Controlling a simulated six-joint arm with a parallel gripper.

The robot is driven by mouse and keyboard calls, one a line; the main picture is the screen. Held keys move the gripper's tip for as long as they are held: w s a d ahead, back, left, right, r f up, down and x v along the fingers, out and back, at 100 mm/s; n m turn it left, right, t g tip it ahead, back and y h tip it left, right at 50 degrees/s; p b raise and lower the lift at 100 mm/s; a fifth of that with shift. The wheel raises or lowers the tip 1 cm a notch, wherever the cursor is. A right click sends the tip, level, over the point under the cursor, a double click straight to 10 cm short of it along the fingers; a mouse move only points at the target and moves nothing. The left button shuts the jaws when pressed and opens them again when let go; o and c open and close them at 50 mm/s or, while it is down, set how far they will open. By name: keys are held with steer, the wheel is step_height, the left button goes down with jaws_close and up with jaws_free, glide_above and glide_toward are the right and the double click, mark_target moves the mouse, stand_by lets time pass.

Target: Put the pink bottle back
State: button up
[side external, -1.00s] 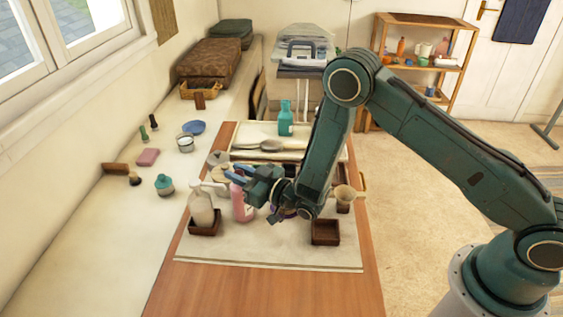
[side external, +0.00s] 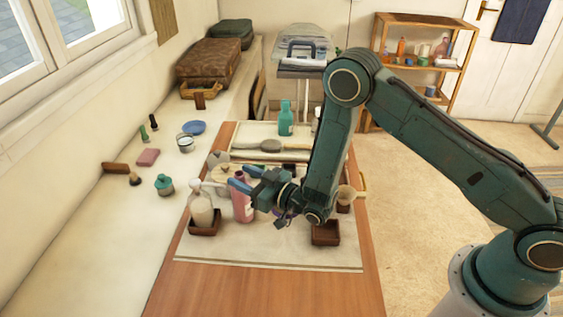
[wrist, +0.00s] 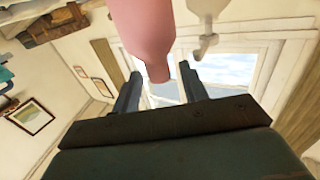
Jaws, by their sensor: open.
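The pink bottle (side external: 242,209) stands on the pale mat just right of a white pump bottle (side external: 201,209). My gripper (side external: 243,178) is open beside the pink bottle's upper part, with its blue fingertips at about the height of the bottle's top. In the wrist view the pink bottle (wrist: 147,35) reaches down from the top edge, and its narrow end lies in the gap between my two spread fingers (wrist: 160,88). I cannot tell whether either finger touches it. The bottle's right side is partly hidden by my gripper in the side view.
The white bottle sits in a brown square tray (side external: 205,231). Another brown tray (side external: 326,236) at the right looks empty. The front of the mat (side external: 265,255) is clear.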

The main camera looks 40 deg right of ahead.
steer(key=v, duration=1.2)
steer(key=shift+w+r, duration=0.15)
steer(key=shift+w, duration=0.05)
steer(key=d+r+m+g+h, duration=0.1)
steer(key=d+r+g+h, duration=0.2)
steer(key=r, duration=0.5)
steer(key=d+r+m+g+h, duration=0.15)
steer(key=d+r, duration=0.25)
steer(key=r, duration=0.4)
steer(key=s+d+r+g, duration=0.2)
steer(key=s, duration=0.6)
steer(key=s+d+r+g, duration=0.2)
steer(key=s+r, duration=0.1)
steer(key=s, duration=0.6)
steer(key=s+d+r+g, duration=0.2)
steer(key=s+r+g, duration=0.1)
steer(key=s, duration=0.5)
steer(key=shift+s+m+h, duration=0.2)
steer(key=shift+m+h, duration=0.15)
steer(key=shift+m, duration=0.1)
